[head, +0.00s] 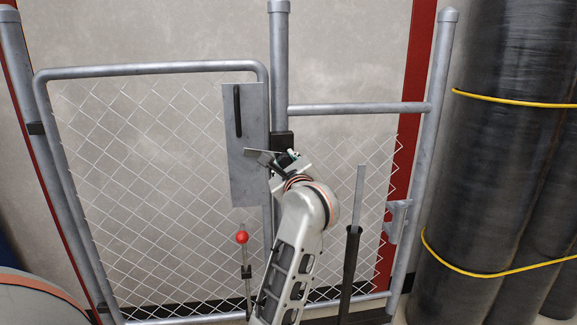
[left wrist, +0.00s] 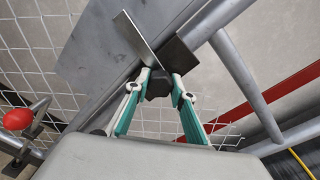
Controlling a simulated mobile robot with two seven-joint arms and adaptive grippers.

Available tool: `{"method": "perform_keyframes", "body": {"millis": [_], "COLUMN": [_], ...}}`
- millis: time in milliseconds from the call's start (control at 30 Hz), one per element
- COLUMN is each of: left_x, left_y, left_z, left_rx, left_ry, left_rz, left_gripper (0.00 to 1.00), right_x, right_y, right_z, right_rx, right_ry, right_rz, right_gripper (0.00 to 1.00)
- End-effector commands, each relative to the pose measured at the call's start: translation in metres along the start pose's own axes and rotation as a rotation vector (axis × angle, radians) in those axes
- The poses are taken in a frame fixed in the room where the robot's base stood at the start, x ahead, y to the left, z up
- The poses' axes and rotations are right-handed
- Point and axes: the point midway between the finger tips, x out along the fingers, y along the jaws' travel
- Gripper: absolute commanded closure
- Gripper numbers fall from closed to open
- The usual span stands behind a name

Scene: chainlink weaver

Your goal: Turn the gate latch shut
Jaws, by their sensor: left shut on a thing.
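The gate latch (head: 262,152) is a flat metal bar on the grey latch plate (head: 240,180) at the gate's right edge. In the left wrist view, the bar (left wrist: 139,38) runs up and left from a black knob (left wrist: 158,83). My left gripper (head: 287,160) is at the latch; in the left wrist view its teal fingers (left wrist: 158,88) are shut on the knob. A dark catch (head: 283,138) sits on the post beside the gate; it also shows behind the bar in the left wrist view (left wrist: 186,50). My right gripper is not in view.
A black handle (head: 238,110) stands on the plate above the latch. A red-knobbed rod (head: 242,238) is lower on the gate. A fixed mesh panel (head: 345,150) and an upright rod (head: 359,200) are to the right. Dark rolls (head: 500,180) stand at far right.

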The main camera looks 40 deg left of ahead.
Motion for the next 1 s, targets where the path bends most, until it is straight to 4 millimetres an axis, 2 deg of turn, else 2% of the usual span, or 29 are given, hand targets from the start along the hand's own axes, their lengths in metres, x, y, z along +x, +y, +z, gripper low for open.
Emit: {"method": "perform_keyframes", "body": {"millis": [33, 400, 633, 933, 967, 1000], "left_x": [0.0007, 0.0004, 0.0001, 0.0, 0.0, 0.0], "left_y": [0.0025, 0.0016, 0.0009, 0.0006, 0.0006, 0.0005], "left_z": [-0.0051, -0.0027, -0.0015, -0.0012, -0.0012, -0.0012], "left_rx": [-0.028, -0.18, -0.204, -0.206, -0.206, -0.206], "left_ry": [0.006, 0.01, 0.011, 0.011, 0.011, 0.011], "left_rz": [0.001, -0.005, -0.006, -0.006, -0.006, -0.007], "left_gripper": [1.0, 1.0, 1.0, 1.0, 0.74, 0.63], "right_x": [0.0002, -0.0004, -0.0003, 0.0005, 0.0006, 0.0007], "right_y": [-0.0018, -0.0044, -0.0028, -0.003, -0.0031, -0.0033], "right_z": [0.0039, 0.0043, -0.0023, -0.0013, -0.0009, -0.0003], "right_rx": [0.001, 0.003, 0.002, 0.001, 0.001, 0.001], "right_ry": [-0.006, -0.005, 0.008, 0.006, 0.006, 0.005], "right_rz": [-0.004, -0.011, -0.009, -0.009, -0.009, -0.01], "right_gripper": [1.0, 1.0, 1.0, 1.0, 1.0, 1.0]}}
